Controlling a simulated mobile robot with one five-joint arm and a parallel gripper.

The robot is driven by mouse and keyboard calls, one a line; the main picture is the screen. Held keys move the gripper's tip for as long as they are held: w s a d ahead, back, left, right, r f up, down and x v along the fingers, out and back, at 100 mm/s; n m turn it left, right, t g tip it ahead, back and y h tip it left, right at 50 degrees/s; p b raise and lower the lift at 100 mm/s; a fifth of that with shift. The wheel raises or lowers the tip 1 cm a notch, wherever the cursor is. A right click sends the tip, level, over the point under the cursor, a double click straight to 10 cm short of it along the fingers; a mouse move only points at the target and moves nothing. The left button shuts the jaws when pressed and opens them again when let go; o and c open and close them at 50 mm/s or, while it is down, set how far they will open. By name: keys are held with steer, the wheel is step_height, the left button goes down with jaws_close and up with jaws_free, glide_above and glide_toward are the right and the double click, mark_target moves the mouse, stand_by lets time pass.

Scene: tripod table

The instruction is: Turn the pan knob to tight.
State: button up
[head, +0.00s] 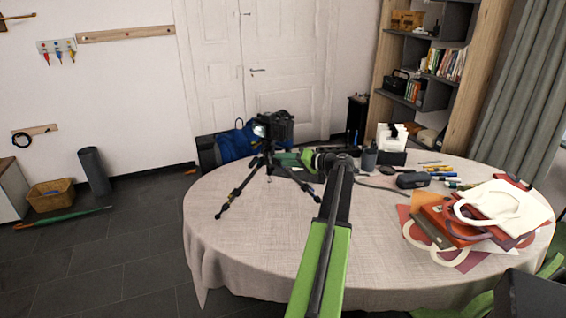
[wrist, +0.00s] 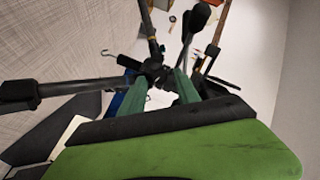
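A black tripod (head: 266,165) with a camera (head: 275,126) on top stands upright on the cloth-covered table, legs spread. My gripper (head: 279,158) reaches in from the right, its green fingers at the tripod's upper part below the camera. In the wrist view, the two teal fingers (wrist: 167,76) point at the dark tripod hub (wrist: 153,69), with a pale gap between them. Dark parts sit at the fingertips. I cannot tell which of these is the pan knob, whether the fingers touch it, or its setting. A dark handle (wrist: 196,22) sticks up beyond the fingers.
The round table (head: 235,262) has bare cloth left of my arm and in front of the tripod. Right of my arm lie a dark case (head: 413,180), pens, and a pile of bags and papers (head: 480,220). A blue bag (head: 236,143) stands behind the table.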

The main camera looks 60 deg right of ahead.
steer(key=p+v, duration=0.3)
steer(key=v, duration=1.4)
steer(key=shift+s+p, duration=0.2)
steer(key=shift+p, duration=0.15)
steer(key=shift+c, duration=0.3)
